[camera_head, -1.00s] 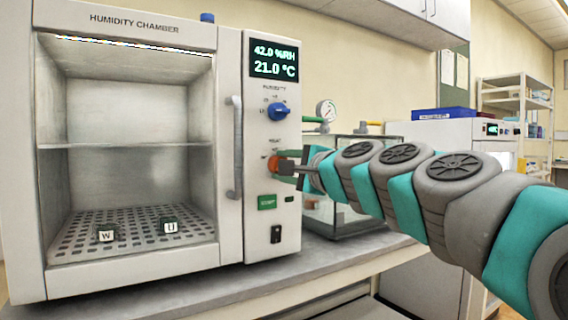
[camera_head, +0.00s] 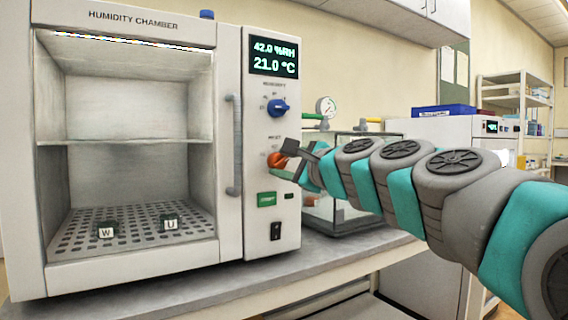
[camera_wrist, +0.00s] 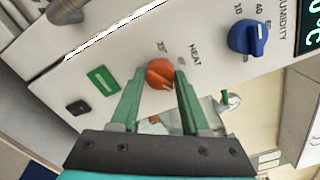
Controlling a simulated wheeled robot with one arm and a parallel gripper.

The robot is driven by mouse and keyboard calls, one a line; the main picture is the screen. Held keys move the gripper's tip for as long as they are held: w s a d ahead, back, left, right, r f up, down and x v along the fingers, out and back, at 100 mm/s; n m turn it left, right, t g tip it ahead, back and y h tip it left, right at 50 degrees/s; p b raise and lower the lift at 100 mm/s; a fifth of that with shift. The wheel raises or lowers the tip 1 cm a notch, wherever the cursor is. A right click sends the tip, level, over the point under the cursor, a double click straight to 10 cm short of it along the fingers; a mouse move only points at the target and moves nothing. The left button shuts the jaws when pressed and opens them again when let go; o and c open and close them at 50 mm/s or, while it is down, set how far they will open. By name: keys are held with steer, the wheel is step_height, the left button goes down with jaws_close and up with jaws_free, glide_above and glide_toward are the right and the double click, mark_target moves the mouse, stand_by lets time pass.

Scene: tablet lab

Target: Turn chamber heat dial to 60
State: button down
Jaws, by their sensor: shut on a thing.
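The orange heat dial (camera_head: 277,160) is on the control panel of the humidity chamber (camera_head: 130,262), below the blue humidity dial (camera_head: 277,108). My gripper (camera_head: 287,157) is at the dial from the right. In the wrist view the orange heat dial (camera_wrist: 160,74) sits between the two green fingers of my gripper (camera_wrist: 158,88), which are shut on it. The HEAT label shows beside it, but most scale numbers are hidden or too blurred to read. The display (camera_head: 274,54) reads 42.0 %RH and 21.0 °C.
The chamber's grey handle (camera_head: 234,145) stands just left of the panel. A green button (camera_head: 267,199) and black switch (camera_head: 276,231) lie below the dial. A glass case (camera_head: 350,215) stands to the right, behind my arm. W and U blocks sit inside the chamber.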

steer(key=shift+f, duration=0.1)
steer(key=shift+c, duration=1.9)
jaws_free()
steer(key=v, duration=0.7)
steer(key=shift+s+d, duration=0.25)
steer(key=shift+s, duration=0.1)
